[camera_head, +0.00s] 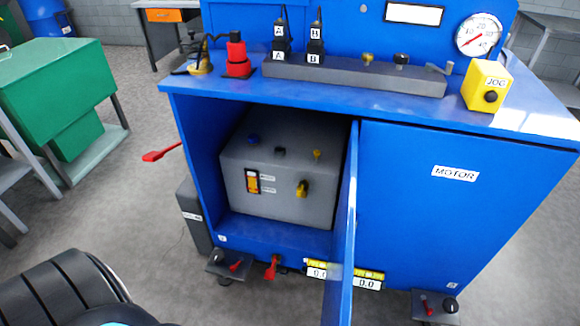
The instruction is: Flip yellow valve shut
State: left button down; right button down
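A yellow valve handle (301,189) sits on the front face of a grey box (285,208), right of its middle, inside the open left bay of the blue cabinet (455,215). The handle looks roughly upright, but it is too small to tell its setting. A small yellow fitting (317,155) stands on top of the box near its right edge. Neither of my grippers is in view. A black rounded part, probably mine, shows at the bottom left.
The cabinet door (343,240) stands open toward me, just right of the box. Red levers (271,268) and yellow-framed displays (355,275) line the cabinet's lower edge. Another red lever (160,152) sticks out left. A yellow JOG box (486,84) sits on top.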

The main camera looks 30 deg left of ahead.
aim_at(303, 184)
jog(key=u, duration=1)
